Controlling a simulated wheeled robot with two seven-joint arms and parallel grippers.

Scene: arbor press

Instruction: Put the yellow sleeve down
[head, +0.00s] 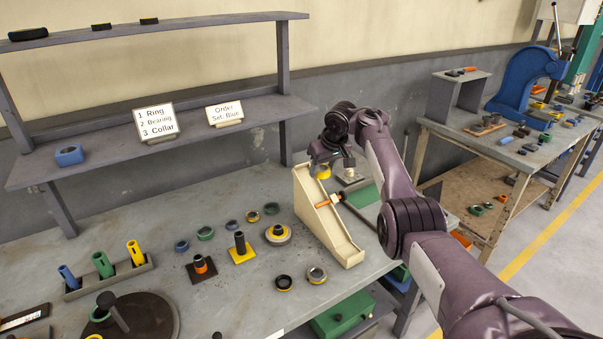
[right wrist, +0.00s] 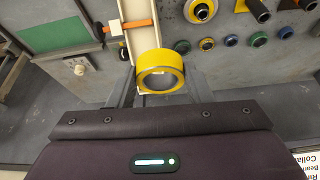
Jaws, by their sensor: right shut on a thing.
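The yellow sleeve (head: 323,174) is a short, wide ring held in my right gripper (head: 322,165), near the upper end of a cream sloped chute (head: 326,225). In the right wrist view the sleeve (right wrist: 160,58) sits between the two grey fingers, its open bore facing the camera. The fingers are shut on it from both sides. The sleeve appears to be above the chute and apart from it, though the exact gap is hard to judge. My left gripper is not in view.
A rack (head: 110,277) holds blue, green and yellow tubes. A shelf (head: 200,133) with two cards runs behind. Bare bench shows behind the rings.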

